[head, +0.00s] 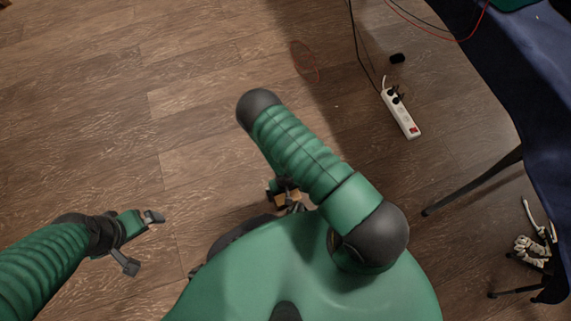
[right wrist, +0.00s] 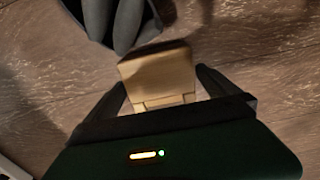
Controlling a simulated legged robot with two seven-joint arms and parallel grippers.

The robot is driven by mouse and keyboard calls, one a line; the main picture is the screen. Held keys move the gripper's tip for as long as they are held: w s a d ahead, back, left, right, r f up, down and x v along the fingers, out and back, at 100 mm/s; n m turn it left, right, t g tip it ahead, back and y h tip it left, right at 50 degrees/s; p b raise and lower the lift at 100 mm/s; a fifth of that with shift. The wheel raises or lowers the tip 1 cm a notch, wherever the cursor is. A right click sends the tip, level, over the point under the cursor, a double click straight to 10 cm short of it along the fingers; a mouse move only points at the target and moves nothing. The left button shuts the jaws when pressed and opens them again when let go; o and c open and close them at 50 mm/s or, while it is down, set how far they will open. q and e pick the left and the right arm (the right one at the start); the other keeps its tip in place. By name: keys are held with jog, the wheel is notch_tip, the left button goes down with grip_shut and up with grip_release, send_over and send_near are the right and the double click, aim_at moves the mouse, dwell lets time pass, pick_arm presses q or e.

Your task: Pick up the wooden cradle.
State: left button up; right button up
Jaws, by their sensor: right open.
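The wooden cradle (right wrist: 158,78) is a light tan block with a stepped lower part. In the right wrist view it lies between the two dark fingers of my right gripper (right wrist: 168,92), which is open. I cannot tell whether the fingers touch it. In the head view a small piece of tan wood (head: 284,197) shows beside my right gripper (head: 290,190), below my green arm, which hides much of both. My left gripper (head: 140,240) is at the left of the head view, with its fingers spread and nothing between them.
The wooden floor (head: 80,120) is clear across the left. A white power strip (head: 401,113) with cables lies at the upper right. A table with a dark blue cloth (head: 535,80) stands at the right edge, its thin leg (head: 470,182) slanting over the floor.

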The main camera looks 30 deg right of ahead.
jog(key=shift+f, duration=0.75)
jog(key=shift+d+r, duration=0.1)
jog(key=c, duration=1.5)
jog(key=shift+o, duration=0.2)
jog(key=shift+r, duration=0.1)
